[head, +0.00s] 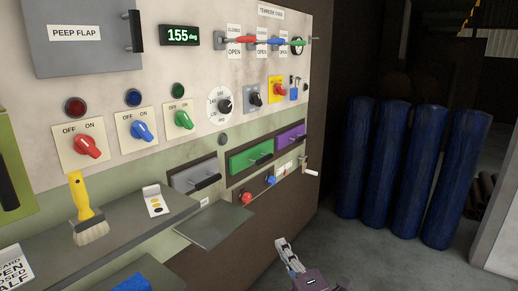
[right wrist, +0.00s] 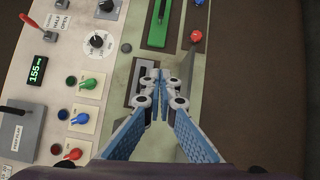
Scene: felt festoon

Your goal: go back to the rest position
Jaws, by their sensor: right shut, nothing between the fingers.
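My right gripper (head: 289,253) is at the bottom of the head view, in front of the control panel and apart from it. In the right wrist view its two blue-padded fingers (right wrist: 160,92) meet at the tips. They are shut with nothing between them. My left gripper is not in view. The panel (head: 215,85) carries red (head: 88,146), blue (head: 141,131) and green (head: 184,120) knobs and a display (head: 179,37) reading 155 deg.
Shelves stick out from the panel, one holding a yellow brush (head: 87,212). A flat plate (head: 214,226) juts out below the grey drawer (head: 195,176). Several blue rolls (head: 400,170) stand at right. Floor (head: 370,255) between panel and rolls is clear.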

